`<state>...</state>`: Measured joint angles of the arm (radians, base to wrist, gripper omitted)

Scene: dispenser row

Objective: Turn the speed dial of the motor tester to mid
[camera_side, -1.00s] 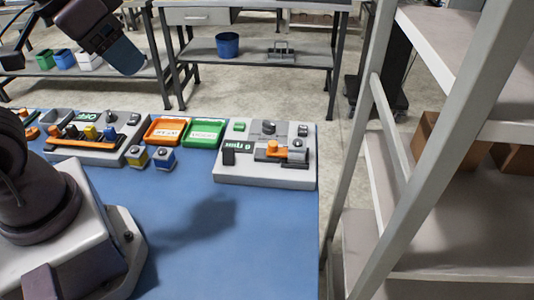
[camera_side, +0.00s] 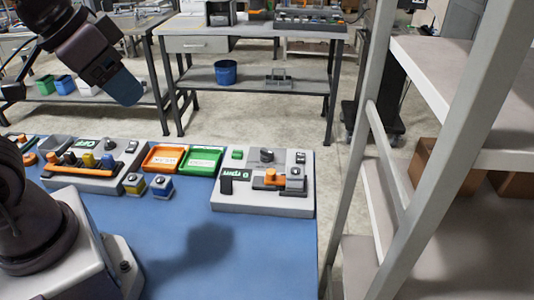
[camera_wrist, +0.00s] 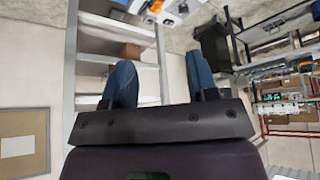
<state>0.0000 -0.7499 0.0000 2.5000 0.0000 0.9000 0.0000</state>
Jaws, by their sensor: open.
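The motor tester is a light grey box (camera_side: 225,201) at the right end of the blue table in the side view. A dark round dial (camera_side: 267,155) sits at its back, on a grey panel. Its pointer is too small to read. A small green-lit display (camera_side: 236,174) sits at the left, and an orange part (camera_side: 271,177) lies in front of the dial. My gripper (camera_side: 128,92) is high at the upper left, well apart from the tester. In the wrist view its two blue fingers stand wide apart, with nothing between them (camera_wrist: 161,80).
An orange tray (camera_side: 164,158) and a green tray (camera_side: 201,160) lie left of the tester, with yellow and blue blocks before them. Another control box (camera_side: 95,181) stands further left. The table's front middle (camera_side: 235,262) is clear. A shelf rack (camera_side: 375,140) rises at the right.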

